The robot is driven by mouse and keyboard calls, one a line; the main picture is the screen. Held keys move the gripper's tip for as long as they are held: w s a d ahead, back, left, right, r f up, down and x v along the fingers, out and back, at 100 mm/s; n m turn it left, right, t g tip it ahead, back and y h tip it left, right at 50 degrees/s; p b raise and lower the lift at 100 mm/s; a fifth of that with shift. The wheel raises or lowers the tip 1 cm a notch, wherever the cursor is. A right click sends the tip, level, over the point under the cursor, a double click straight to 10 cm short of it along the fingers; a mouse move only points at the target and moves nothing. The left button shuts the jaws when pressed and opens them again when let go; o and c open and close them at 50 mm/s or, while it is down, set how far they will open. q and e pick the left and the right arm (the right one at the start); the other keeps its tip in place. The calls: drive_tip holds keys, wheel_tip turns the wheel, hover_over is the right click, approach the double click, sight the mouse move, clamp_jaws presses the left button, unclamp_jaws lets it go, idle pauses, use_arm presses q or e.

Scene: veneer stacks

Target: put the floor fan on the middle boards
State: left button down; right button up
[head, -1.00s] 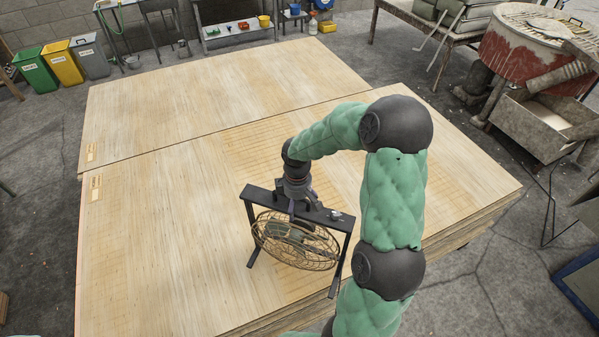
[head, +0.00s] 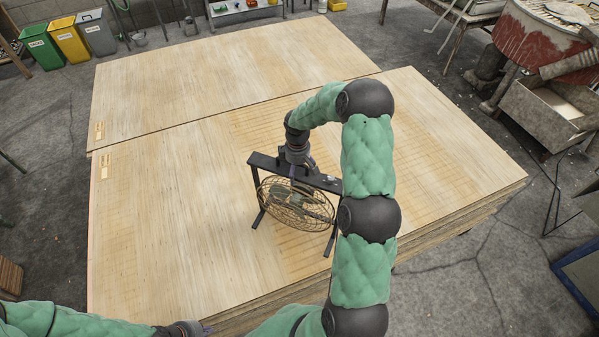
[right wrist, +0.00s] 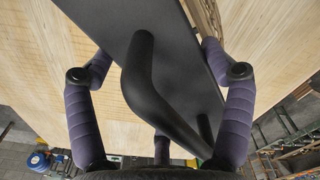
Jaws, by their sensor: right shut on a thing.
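The floor fan (head: 297,205) has a round wire cage in a black frame with legs. It is upright at the near stack of pale boards (head: 160,230); I cannot tell whether its feet touch the wood. My right gripper (head: 298,172) is shut on the black handle on top of the fan. In the right wrist view, the purple fingers of the right gripper (right wrist: 158,55) flank the bent handle (right wrist: 150,85) over the flat top bar. My left gripper (head: 190,328) is barely in view at the bottom edge, its fingers unclear.
A second stack of boards (head: 230,75) lies beyond the near one, with a narrow seam between. Green, yellow and grey bins (head: 70,42) stand at the back left. A red mixer (head: 540,45) is at the back right. The near stack is clear around the fan.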

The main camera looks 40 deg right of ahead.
drive_tip(key=shift+w+d+f+p, duration=0.2)
drive_tip(key=shift+w+d+f, duration=0.2)
drive_tip(key=shift+w+f, duration=0.35)
drive_tip(key=shift+w+d+f+p, duration=0.2)
drive_tip(key=shift+w+d+f, duration=0.25)
drive_tip(key=shift+f, duration=0.5)
drive_tip(key=shift+w+d+f+p, duration=0.2)
drive_tip(key=shift+w+d+f, duration=0.1)
drive_tip(key=shift+w+f, duration=0.5)
drive_tip(key=shift+s+f+p, duration=0.1)
drive_tip(key=shift+f+p, duration=0.4)
drive_tip(key=shift+f, duration=1.1)
drive_tip(key=o, duration=1.6)
drive_tip(key=shift+s+a+f, duration=0.1)
drive_tip(key=shift+f, duration=0.05)
